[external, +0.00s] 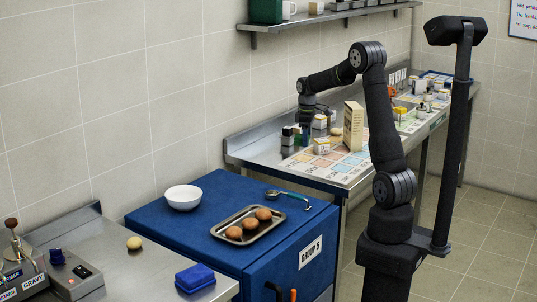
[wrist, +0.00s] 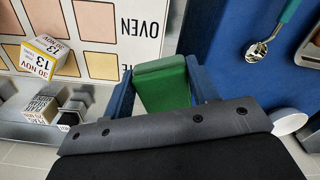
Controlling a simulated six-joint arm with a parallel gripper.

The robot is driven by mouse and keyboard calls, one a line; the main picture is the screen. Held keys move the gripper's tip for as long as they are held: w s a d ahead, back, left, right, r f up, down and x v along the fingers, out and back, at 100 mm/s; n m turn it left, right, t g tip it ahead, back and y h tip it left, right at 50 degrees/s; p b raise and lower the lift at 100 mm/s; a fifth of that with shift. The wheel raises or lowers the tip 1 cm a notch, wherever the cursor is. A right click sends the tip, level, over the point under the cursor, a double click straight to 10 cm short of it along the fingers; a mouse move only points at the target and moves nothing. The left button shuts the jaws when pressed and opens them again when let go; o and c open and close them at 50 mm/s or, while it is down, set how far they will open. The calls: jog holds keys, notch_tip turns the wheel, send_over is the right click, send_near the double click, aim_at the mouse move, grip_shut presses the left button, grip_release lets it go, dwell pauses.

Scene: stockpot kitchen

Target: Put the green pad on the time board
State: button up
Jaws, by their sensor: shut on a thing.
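The green pad (wrist: 162,84) is gripped between the blue fingers of my gripper (wrist: 163,92) in the wrist view. In the external view my gripper (external: 305,128) points down over the left end of the steel counter, near the wall. The pad is hard to make out there, and I cannot tell its height above the counter. A white board with pastel squares (external: 347,168) lies on this counter, to the right of my gripper. In the wrist view the board (wrist: 142,50) carries the word OVEN. I cannot read the word time on it.
Small dated boxes (wrist: 44,57) stand near the gripper, and a tall carton (external: 353,126) stands on the counter. A blue cabinet (external: 160,213) in front holds a white bowl (external: 183,197), a tray (external: 222,231) with brown round items and a teal-handled spoon (external: 290,196).

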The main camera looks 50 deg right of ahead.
jog(key=s+d+f+m, duration=0.1)
jog(key=s+d+m, duration=0.1)
jog(key=s+d, duration=0.65)
jog(key=s+d+m, duration=0.3)
jog(key=s+d, duration=0.2)
jog(key=s, duration=0.7)
send_over(339, 170)
notch_tip(339, 170, down, 7)
jog(key=shift+s+r, duration=0.15)
jog(key=shift+f, duration=2.05)
jog(key=o, duration=0.6)
jog(key=shift+f, duration=0.15)
jog(key=shift+c, duration=0.2)
jog(key=o, duration=0.4)
